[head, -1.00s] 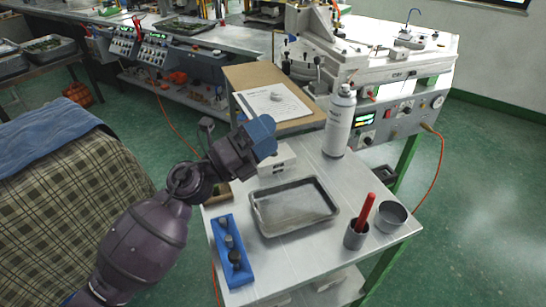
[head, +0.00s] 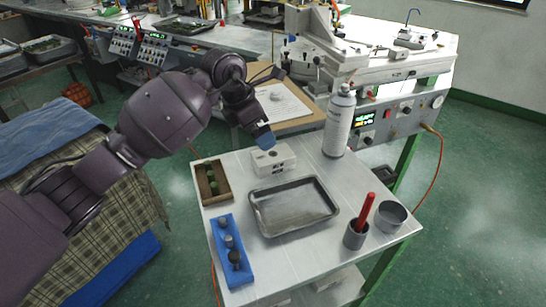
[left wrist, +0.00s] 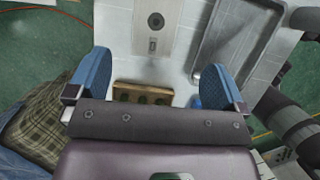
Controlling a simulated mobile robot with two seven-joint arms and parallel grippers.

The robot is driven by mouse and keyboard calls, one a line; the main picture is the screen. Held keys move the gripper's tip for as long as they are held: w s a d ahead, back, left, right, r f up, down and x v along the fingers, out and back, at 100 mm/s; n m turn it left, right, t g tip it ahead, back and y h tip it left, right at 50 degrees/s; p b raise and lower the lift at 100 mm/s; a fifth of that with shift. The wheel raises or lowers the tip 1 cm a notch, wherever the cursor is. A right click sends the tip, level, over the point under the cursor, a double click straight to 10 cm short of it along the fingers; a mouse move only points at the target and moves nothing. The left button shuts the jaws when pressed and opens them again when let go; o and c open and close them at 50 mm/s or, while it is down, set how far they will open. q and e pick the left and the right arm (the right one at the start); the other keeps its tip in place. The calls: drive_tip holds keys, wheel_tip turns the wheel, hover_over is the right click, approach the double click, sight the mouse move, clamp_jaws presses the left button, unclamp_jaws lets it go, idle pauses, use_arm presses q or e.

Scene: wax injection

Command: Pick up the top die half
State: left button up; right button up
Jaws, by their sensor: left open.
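The white block-shaped die (head: 274,160) stands on the metal cart top, behind the shallow tray. A dark round hole shows in its top. The seam between its halves is too small to tell. In the left wrist view the die (left wrist: 157,28) lies ahead of the fingers, with a round port and a small slot on its upper face. My left gripper (head: 265,138) is just above and behind the die, pointing down, open and empty. Its two blue fingers stand wide apart in the left wrist view (left wrist: 153,76). My right gripper is in neither view.
On the cart (head: 300,248) are a metal tray (head: 293,207), a wooden box (head: 205,192) with green pieces, a blue tool holder (head: 224,271), a spray can (head: 338,122), a cup with a red handle (head: 366,208) and an empty cup (head: 390,216). The wax machine (head: 385,80) stands behind.

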use_arm(q)
hover_over(272, 154)
drive_tip(key=s+a, duration=0.2)
drive_tip(key=x, duration=0.2)
drive_tip(key=a+x, duration=0.1)
drive_tip(key=x, duration=0.1)
drive_tip(key=shift+f, duration=0.35)
drive_tip(key=shift+w+b+x, duration=0.2)
drive_tip(key=shift+b+x, duration=0.4)
drive_tip(key=shift+x, duration=2.2)
drive_tip(key=shift+a, duration=0.15)
drive_tip(key=shift+c, duration=0.2)
drive_tip(key=c, duration=1)
drive_tip(key=shift+c, duration=0.7)
drive_tip(key=shift+r, duration=0.15)
